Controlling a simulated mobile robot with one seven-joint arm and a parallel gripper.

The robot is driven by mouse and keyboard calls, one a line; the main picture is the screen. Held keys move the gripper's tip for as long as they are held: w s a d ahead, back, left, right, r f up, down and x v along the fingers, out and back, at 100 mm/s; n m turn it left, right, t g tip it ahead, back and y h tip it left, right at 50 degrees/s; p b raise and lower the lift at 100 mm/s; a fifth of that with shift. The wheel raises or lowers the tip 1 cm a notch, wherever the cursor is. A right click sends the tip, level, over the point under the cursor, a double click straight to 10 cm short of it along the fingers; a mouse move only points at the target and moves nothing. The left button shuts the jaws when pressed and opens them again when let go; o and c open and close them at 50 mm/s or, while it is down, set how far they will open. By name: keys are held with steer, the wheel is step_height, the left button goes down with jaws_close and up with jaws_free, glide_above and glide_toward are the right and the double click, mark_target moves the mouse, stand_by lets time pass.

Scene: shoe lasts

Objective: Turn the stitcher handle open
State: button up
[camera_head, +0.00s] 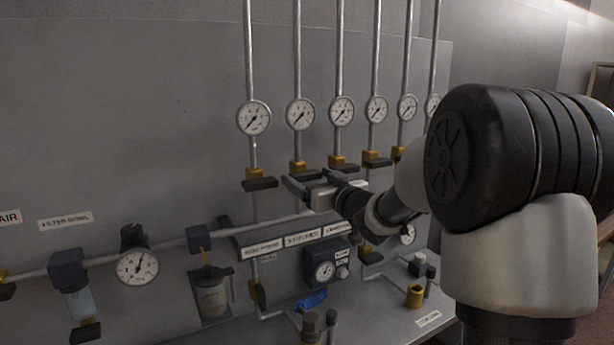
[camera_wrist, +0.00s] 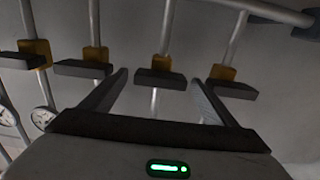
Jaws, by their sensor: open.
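The stitcher valve has a brass body (camera_head: 298,165) on the second vertical pipe from the left, with a black bar handle lying crosswise to the pipe. In the wrist view this handle (camera_wrist: 160,79) is centred between my fingertips. A label that seems to read STITCHER (camera_head: 303,238) is below, second in its row. My gripper (camera_head: 305,188) is open just below the handle, its fingers spread to either side. In the wrist view, my gripper (camera_wrist: 160,82) is empty, with visible gaps between each finger and the handle. How far the handle reaches between the fingers is unclear.
Similar crosswise handles stand close on both sides, at the left valve (camera_head: 259,184) and the right valve (camera_head: 341,167). A header pipe (camera_head: 170,248) runs below. Gauges (camera_head: 300,114) sit above the valves. A regulator box (camera_head: 327,264) is below the labels.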

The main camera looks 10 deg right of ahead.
steer(key=shift+w+a, duration=0.15)
steer(key=shift+w, duration=0.3)
steer(key=shift+c, duration=0.2)
steer(key=c, duration=1)
